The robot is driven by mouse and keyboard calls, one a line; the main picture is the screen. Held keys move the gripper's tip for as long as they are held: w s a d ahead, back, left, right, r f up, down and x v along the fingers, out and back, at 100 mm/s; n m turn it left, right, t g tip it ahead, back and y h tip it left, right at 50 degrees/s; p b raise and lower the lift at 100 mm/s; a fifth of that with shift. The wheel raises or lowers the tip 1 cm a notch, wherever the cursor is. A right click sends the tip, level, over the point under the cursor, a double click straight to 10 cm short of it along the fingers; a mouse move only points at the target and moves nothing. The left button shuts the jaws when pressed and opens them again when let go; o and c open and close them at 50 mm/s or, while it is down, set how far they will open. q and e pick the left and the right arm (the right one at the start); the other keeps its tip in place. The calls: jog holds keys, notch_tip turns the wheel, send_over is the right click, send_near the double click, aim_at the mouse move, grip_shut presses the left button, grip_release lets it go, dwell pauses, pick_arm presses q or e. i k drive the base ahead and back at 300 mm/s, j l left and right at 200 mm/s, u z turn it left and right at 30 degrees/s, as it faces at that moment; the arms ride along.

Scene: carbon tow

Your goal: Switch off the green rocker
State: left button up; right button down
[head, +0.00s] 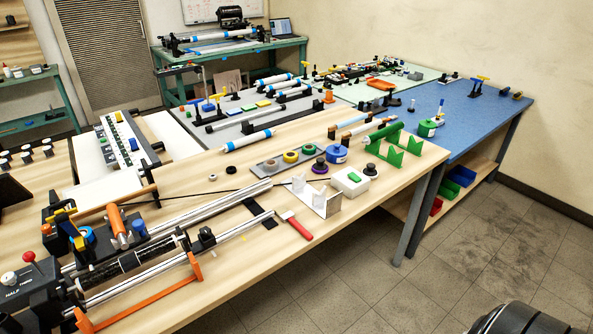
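A small white box (342,185) stands on the wooden bench to the right of the middle. A green rocker (354,177) sits on its top face. The rocker is too small here to tell which side is pressed down. Neither of my grippers shows in this view.
A white bracket (318,199) stands just in front of the box, and a dark knob (370,170) stands just behind it. Green V-blocks (394,157) are to the right. A red-handled tool (297,226) lies in front. A winding machine with rails (130,262) fills the left front.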

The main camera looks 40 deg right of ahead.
aim_at(351, 175)
jog(key=k+l+z, duration=0.1)
jog(key=z, duration=1.3)
jog(key=l, duration=0.1)
